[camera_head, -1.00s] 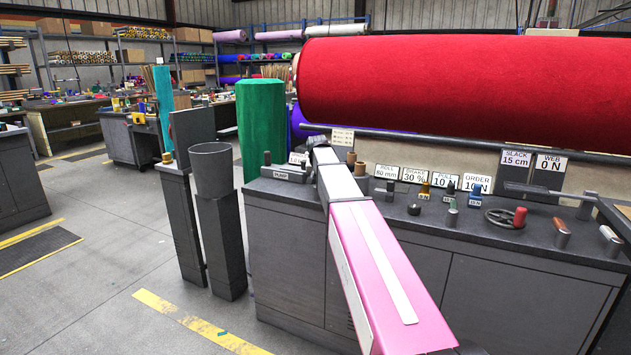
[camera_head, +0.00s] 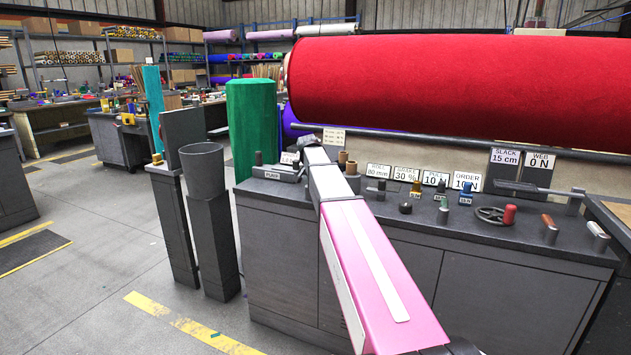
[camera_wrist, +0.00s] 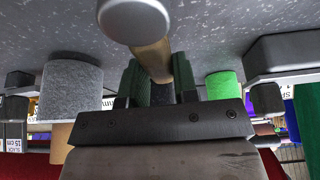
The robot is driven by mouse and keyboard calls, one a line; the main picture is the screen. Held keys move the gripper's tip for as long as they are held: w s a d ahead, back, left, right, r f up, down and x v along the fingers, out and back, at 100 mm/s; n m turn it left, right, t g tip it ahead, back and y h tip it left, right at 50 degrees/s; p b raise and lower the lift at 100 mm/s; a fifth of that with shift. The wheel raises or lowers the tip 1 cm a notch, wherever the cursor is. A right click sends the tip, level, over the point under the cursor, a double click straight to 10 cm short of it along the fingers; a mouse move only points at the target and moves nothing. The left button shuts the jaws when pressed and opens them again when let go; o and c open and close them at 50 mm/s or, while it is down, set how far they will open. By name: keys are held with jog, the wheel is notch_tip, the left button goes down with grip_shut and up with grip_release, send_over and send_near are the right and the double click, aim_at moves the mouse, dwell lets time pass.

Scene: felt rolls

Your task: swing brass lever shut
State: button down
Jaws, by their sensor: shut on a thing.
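In the wrist view, a brass rod (camera_wrist: 152,62) with a round grey knob (camera_wrist: 134,18) at its near end looks like the brass lever. My gripper (camera_wrist: 158,82) is shut on this rod, with a green-padded finger on either side. The lever's far end is hidden behind the fingers and the dark gripper body. In the head view, my gripper (camera_head: 311,142) is a small dark shape above the back left of the grey bench (camera_head: 400,208). I cannot make out the lever there.
A PUMP block (camera_head: 277,173) lies left of my arm on the bench. Brown spools (camera_head: 350,166), small knobs, a handwheel (camera_head: 490,215) and sign cards stand to its right. A large red felt roll (camera_head: 450,85) hangs behind. Open floor (camera_head: 90,280) lies left.

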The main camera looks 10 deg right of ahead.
jog(key=c, duration=0.9)
grip_release()
jog(key=v, duration=1.1)
